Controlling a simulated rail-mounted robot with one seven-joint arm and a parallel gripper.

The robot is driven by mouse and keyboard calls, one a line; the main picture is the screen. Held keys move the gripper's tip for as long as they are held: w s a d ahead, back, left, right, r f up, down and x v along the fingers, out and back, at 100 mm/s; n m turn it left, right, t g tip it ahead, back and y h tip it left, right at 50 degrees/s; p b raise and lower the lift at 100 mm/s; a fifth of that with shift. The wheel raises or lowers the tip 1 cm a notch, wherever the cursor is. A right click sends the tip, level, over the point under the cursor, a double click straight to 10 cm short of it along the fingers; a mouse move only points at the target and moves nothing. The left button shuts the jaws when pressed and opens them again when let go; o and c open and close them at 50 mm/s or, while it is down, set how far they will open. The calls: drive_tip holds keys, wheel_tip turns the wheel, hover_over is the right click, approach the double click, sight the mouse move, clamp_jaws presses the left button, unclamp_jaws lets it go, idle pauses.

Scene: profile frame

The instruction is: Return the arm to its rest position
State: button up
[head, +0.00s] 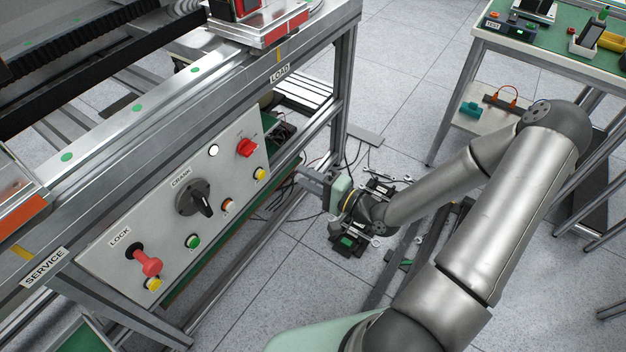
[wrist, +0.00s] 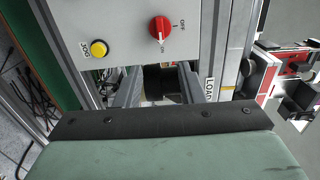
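My gripper (head: 304,180) is in the middle of the head view, at the end of my bent arm, which reaches in from the lower right. It hangs in front of the right end of the control panel (head: 225,150), apart from it. In the wrist view the two fingers of my gripper (wrist: 157,82) stand well apart, with nothing held between them. The red rotary switch (head: 247,147) is on the panel's right end; it also shows above the fingers in the wrist view (wrist: 160,28). The yellow JOG button (wrist: 98,48) is left of it there.
The panel also bears a black CRANK knob (head: 194,198) and a red LOCK handle (head: 146,262). A metal frame post (head: 343,85) stands behind my gripper. Loose cables and tools lie below. A green-topped bench (head: 560,50) stands at the upper right. Floor is open between.

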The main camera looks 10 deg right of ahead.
drive_tip(key=shift+s+d, duration=0.5)
drive_tip(key=shift+s, duration=0.05)
drive_tip(key=s+d+r+n+g+h+p, duration=0.4)
drive_tip(key=d+r+n+g+h+p, duration=0.4)
drive_tip(key=h, duration=0.5)
drive_tip(key=s+a+r+n+g+p, duration=0.1)
drive_tip(key=s+a+r+g+p, duration=0.1)
drive_tip(key=s+r, duration=0.5)
drive_tip(key=s+a+r+g+p, duration=0.2)
drive_tip(key=s+a+r+p, duration=0.1)
drive_tip(key=s+r, duration=0.5)
wheel_tip(320, 180, up, 4)
drive_tip(key=shift+a+f+n+g+y+p, duration=0.15)
drive_tip(key=shift+a+n+g+y+p, duration=0.15)
drive_tip(key=shift+n+p, duration=0.15)
